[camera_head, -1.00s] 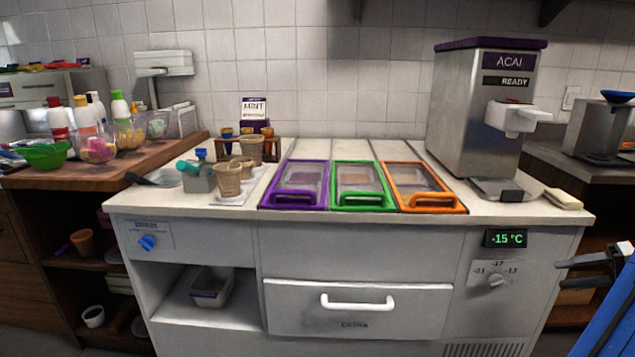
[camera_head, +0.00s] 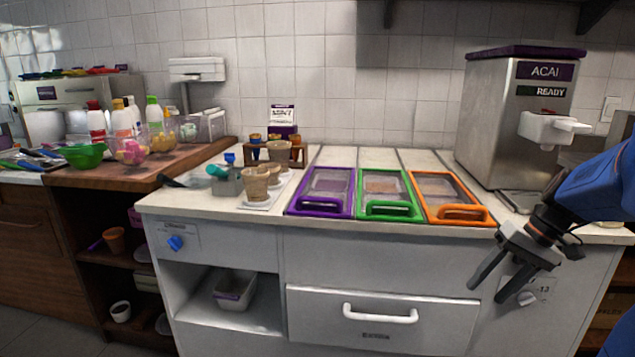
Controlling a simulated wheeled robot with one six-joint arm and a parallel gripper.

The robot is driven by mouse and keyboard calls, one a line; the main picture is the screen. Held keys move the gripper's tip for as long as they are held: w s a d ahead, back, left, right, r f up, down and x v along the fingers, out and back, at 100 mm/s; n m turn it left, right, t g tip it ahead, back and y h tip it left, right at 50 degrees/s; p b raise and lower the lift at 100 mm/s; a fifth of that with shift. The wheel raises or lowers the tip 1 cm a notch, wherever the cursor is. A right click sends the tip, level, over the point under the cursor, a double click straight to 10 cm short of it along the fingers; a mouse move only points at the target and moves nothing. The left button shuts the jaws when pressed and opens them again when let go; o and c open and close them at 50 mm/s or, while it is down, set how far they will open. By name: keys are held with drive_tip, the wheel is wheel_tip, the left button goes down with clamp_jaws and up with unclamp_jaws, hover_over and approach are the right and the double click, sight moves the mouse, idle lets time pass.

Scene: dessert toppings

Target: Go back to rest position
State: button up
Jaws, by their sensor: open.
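My gripper (camera_head: 488,291) is at the lower right of the head view, on the end of my blue arm. Its dark fingers are apart, with nothing between them. It hangs in front of the white counter's front panel, below the orange-framed lid (camera_head: 448,198), and covers part of the dial and temperature display area. Whether it touches the panel cannot be told.
The counter (camera_head: 420,237) holds purple (camera_head: 320,206) and green (camera_head: 385,208) lids, paper cups (camera_head: 255,184) and an acai machine (camera_head: 508,120). A drawer handle (camera_head: 380,314) sticks out at the front. A wooden side counter (camera_head: 110,177) with bottles stands left.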

drive_tip(key=s+a+f+n+t+h, duration=0.2)
drive_tip(key=s+a+h, duration=0.3)
drive_tip(key=s+a, duration=0.9)
drive_tip(key=shift+s+a+f+n+t, duration=0.15)
drive_tip(key=shift+s+a+n+t, duration=0.25)
drive_tip(key=shift+a+t, duration=0.3)
